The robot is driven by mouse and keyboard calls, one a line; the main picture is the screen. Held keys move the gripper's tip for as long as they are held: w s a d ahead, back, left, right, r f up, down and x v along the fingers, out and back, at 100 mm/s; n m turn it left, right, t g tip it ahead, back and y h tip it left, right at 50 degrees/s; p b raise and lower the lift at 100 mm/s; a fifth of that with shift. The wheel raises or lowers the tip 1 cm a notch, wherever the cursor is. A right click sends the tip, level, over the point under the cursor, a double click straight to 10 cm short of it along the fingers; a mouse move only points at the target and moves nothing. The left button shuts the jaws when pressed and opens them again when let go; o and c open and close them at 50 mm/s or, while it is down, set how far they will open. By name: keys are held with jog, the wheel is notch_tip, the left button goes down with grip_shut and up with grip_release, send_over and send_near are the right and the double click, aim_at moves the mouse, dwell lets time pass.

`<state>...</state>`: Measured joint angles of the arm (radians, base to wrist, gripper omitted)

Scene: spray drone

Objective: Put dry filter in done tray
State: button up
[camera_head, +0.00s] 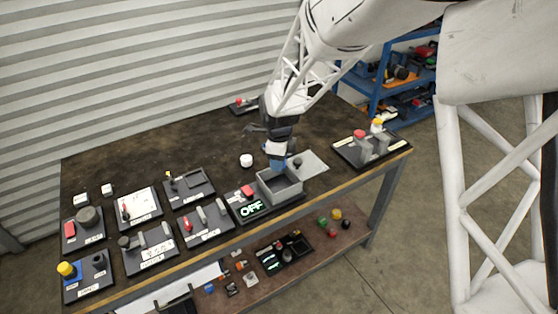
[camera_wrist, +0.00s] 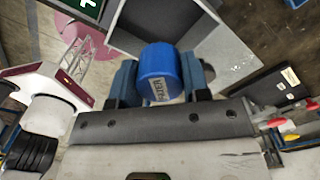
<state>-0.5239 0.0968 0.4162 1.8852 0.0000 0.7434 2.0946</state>
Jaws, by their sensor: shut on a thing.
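In the wrist view my gripper (camera_wrist: 159,80) is shut on a blue cylinder (camera_wrist: 160,60) with a pale label whose word is hard to read. In the head view my gripper (camera_head: 277,158) is above an open grey box (camera_head: 281,193) on the table, with the blue cylinder hanging just over or at its back edge. The same box (camera_wrist: 124,38) lies beyond the cylinder in the wrist view. I cannot tell whether the cylinder is the dry filter. Several dark labelled trays stand at the left, one of them at the front left (camera_head: 88,291); their labels are too small to read, so I cannot single out the done tray.
A screen reading OFF (camera_head: 256,209) is beside the grey box. A white round piece (camera_head: 246,160) and a light grey plate (camera_head: 314,164) lie near. A dark tray with upright parts (camera_head: 370,147) stands at right. The table's back middle is mostly clear.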

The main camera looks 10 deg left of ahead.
jog(key=shift+w, duration=0.1)
jog(key=w+a, duration=0.2)
jog(key=w, duration=0.8)
jog(key=w+a, duration=0.3)
jog(key=w, duration=0.7)
jog(key=shift+a+f, duration=0.15)
jog(key=shift+f, duration=0.3)
jog(key=shift+f, duration=0.1)
jog(key=shift+f, duration=3.05)
jog(key=shift+f, duration=1.85)
jog(key=shift+f, duration=0.15)
jog(key=o, duration=1)
